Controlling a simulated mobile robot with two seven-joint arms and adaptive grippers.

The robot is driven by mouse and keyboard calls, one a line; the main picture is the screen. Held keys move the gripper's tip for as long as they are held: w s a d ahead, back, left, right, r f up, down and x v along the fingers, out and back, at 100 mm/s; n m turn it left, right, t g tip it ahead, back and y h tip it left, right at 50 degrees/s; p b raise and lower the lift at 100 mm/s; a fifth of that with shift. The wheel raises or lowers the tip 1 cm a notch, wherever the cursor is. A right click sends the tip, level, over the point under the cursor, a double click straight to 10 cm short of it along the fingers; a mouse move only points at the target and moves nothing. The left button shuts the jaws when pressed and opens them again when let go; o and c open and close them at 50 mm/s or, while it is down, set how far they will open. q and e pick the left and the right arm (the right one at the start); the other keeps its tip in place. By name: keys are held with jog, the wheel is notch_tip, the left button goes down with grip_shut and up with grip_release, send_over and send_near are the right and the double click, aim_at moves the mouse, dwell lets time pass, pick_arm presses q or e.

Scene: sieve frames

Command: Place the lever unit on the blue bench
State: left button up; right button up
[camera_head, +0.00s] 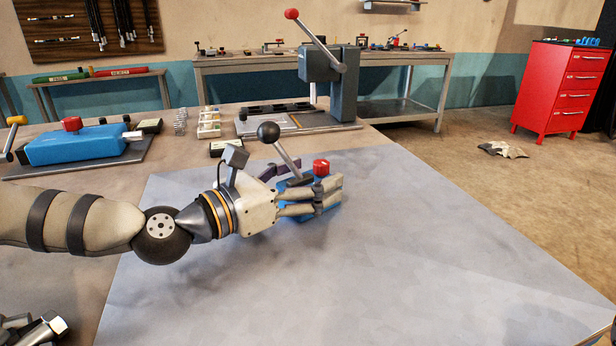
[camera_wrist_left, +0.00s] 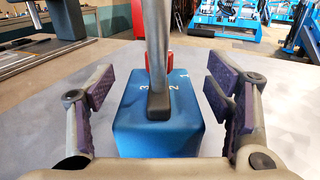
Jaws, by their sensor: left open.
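The lever unit is a blue box (camera_wrist_left: 185,128) marked with numbers, with a metal lever, a black ball (camera_head: 268,131) and a red knob (camera_head: 321,167). It stands upright on a pale blue-grey sheet (camera_head: 400,260) spread over the near table. My left gripper (camera_head: 315,187) is around the box, its fingers partly hiding it in the head view. In the left wrist view the padded fingers stand open on both sides, with gaps to the box. My right gripper is not in view.
Behind stand a grey lever press (camera_head: 345,85), small boxes (camera_head: 210,125) and a blue device (camera_head: 75,145) on a plate. A grey workbench (camera_head: 420,57) is at the back wall, a red drawer cabinet (camera_head: 560,90) at the right. The sheet's right and front are clear.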

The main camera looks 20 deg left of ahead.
pick_arm(q)
jog(key=v, duration=0.7)
jog(key=shift+s+a+r, duration=0.1)
jog(key=shift+s+a, duration=0.1)
jog(key=shift+s, duration=0.05)
